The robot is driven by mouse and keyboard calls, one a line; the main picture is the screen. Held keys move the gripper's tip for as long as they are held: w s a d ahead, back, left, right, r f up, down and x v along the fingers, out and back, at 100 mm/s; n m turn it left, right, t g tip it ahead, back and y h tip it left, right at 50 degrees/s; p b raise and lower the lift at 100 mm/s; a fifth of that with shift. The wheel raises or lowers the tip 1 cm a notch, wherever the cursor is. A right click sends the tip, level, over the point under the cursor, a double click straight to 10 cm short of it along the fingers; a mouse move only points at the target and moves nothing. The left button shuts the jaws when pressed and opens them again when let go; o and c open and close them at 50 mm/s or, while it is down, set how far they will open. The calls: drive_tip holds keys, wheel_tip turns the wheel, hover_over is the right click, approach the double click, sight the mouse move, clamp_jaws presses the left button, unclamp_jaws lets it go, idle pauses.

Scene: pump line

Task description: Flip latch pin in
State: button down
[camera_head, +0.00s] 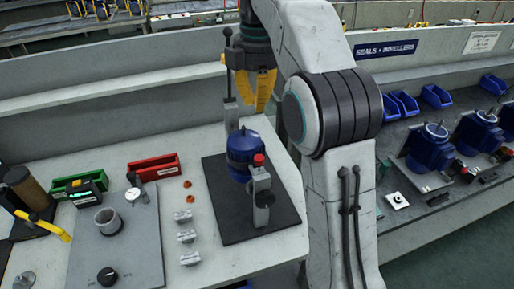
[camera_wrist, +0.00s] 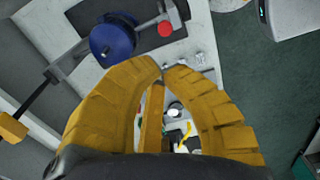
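The blue pump (camera_head: 243,146) stands on a dark mat (camera_head: 225,215) on the workbench. A grey bracket (camera_head: 262,192) with a red knob (camera_head: 259,160) stands at its front. The pump (camera_wrist: 112,38) and red knob (camera_wrist: 166,29) also show in the wrist view, ahead of my fingers. Behind the pump a grey upright lever (camera_head: 230,100) with a black top rises. I cannot tell which part is the latch pin. My gripper (camera_head: 254,106) hangs above and behind the pump, clear of it. Its yellow fingers (camera_wrist: 162,68) curve together with tips nearly meeting, nothing between them.
A green bin (camera_head: 80,184) and red bin (camera_head: 153,168) stand left on the bench. Small grey parts (camera_head: 187,237) lie left of the mat. A grey panel (camera_head: 118,245) with a dial sits farther left. Other blue pumps (camera_head: 430,150) stand on the right-hand bench.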

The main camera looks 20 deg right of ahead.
sight(258, 155)
drive_tip(key=shift+s+n, duration=0.1)
drive_tip(key=shift+n, duration=0.6)
wheel_tip(258, 155, down, 14)
drive_tip(key=b, duration=0.4)
drive_tip(key=shift+f, duration=0.1)
idle(0.5)
wheel_tip(258, 155, down, 2)
drive_tip(key=shift+f+b, duration=0.15)
drive_tip(key=shift+b, duration=0.45)
